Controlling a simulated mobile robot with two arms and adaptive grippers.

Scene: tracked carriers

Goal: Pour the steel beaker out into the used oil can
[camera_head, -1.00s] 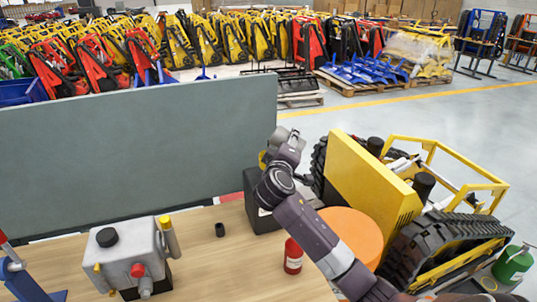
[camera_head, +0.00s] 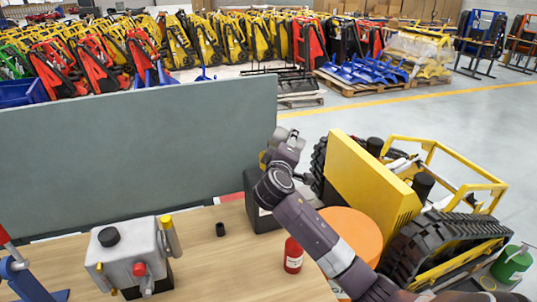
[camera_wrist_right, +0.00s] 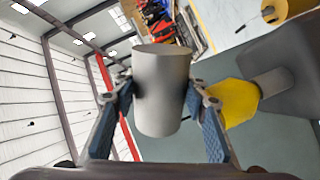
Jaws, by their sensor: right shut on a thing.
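My right gripper (camera_head: 284,148) is above the dark can (camera_head: 262,214) at the table's far edge, which appears to be the used oil can. In the right wrist view the gripper (camera_wrist_right: 160,92) is shut on the steel beaker (camera_wrist_right: 163,105), one finger on each side. The beaker looks strongly tilted against the room; its contents are hidden. A yellow funnel (camera_wrist_right: 236,102) on a grey neck (camera_wrist_right: 271,84) leads to the dark can's body (camera_wrist_right: 300,68), right of and apart from the beaker in that view. In the head view my arm mostly hides the funnel and beaker. My left gripper is out of view.
On the wooden table stand a grey machine (camera_head: 135,258), a small black cup (camera_head: 220,229) and a red bottle (camera_head: 293,256). A grey panel (camera_head: 130,150) closes the back. An orange round top (camera_head: 352,232) and a yellow tracked carrier (camera_head: 370,180) stand to the right.

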